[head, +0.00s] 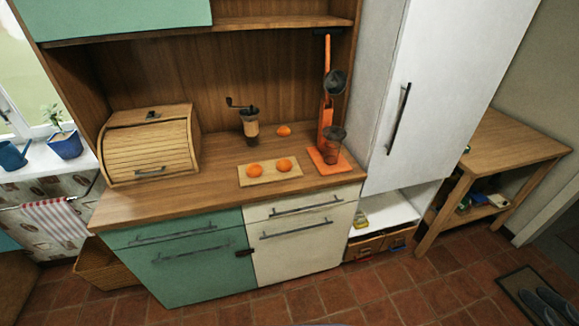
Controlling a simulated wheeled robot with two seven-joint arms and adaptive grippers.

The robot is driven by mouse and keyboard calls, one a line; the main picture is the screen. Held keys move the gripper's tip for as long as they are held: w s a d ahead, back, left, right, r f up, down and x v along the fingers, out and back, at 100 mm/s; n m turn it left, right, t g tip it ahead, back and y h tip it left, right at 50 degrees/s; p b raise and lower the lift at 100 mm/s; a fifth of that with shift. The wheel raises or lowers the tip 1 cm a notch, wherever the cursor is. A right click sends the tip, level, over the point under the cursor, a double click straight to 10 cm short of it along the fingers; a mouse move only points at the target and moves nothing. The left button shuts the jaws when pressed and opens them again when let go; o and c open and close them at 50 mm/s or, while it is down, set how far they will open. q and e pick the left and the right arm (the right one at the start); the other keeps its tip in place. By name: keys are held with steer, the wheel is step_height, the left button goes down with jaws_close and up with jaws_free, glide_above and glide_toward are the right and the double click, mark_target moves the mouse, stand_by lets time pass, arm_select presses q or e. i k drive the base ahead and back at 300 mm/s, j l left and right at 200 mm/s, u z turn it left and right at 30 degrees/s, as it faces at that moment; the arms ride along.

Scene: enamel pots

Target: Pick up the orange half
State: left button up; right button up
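Two small orange pieces lie on a light wooden board (270,178) on the wooden counter, in the head view. The left orange piece (254,169) and the right orange piece (284,165) look rounded, like halves cut side down, but they are too small to be sure. A third orange piece (284,131) lies on the counter behind the board; I cannot tell whether it is whole or half. Neither of my grippers shows in this view.
An orange lever press (327,110) with a dark cup stands right of the board. A hand grinder (250,126) stands behind it to the left. A wooden roll-top bread box (149,148) fills the counter's left end. The counter's front strip (200,200) is clear.

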mark_target(283, 165)
steer(key=i+l, duration=0.1)
steer(key=l, duration=0.35)
steer(key=i+l, duration=0.1)
steer(key=l, duration=0.3)
steer(key=i+l, duration=0.15)
steer(key=l, duration=0.3)
steer(key=i+l, duration=0.1)
steer(key=l, duration=0.3)
